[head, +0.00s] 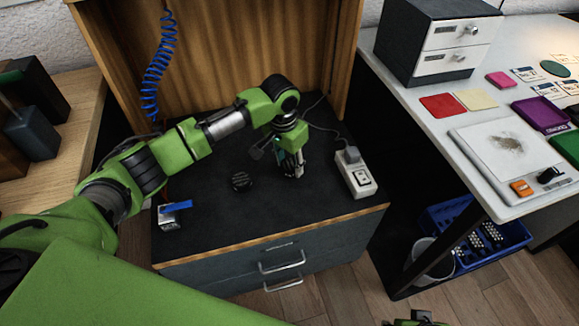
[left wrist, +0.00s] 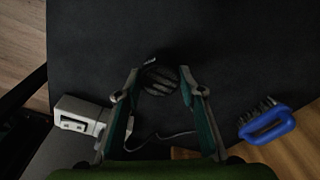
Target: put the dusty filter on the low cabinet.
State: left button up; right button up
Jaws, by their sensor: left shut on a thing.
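My left gripper (head: 291,174) points down, low over the black top of the low cabinet (head: 215,237). In the left wrist view, a dark, ribbed, rounded thing with greyish streaks, which looks like the dusty filter (left wrist: 158,77), sits between the tips of my left gripper (left wrist: 158,84). The gripper is shut on it. In the head view the fingers hide it, and I cannot tell whether it touches the top. My right gripper is not clearly seen.
A white power strip (head: 358,178) lies at the cabinet's right edge; a blue-handled brush (left wrist: 268,124) lies near the left front corner. A wooden panel (head: 225,55) rises behind. A white workbench (head: 470,120) stands at right. The front middle of the cabinet top is clear.

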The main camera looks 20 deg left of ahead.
aim_at(287, 167)
pick_arm(q)
jog(key=shift+f, duration=0.65)
pick_arm(e)
jog(key=shift+s+r, duration=0.1)
jog(key=shift+r, duration=0.45)
jog(key=shift+f, duration=0.15)
pick_arm(q)
jog(key=o, duration=1.1)
jog(key=shift+o, duration=0.2)
pick_arm(e)
jog(key=shift+f, duration=0.1)
pick_arm(q)
notch_tip(287, 167, up, 12)
jog(key=s+p, duration=0.1)
jog(key=p, duration=0.2)
jog(key=shift+s+a, duration=0.2)
jog(key=shift+a, duration=0.1)
pick_arm(e)
notch_tip(287, 167, down, 10)
jog(key=s, duration=0.1)
jog(key=shift+g, duration=0.3)
jog(key=shift+s, duration=0.2)
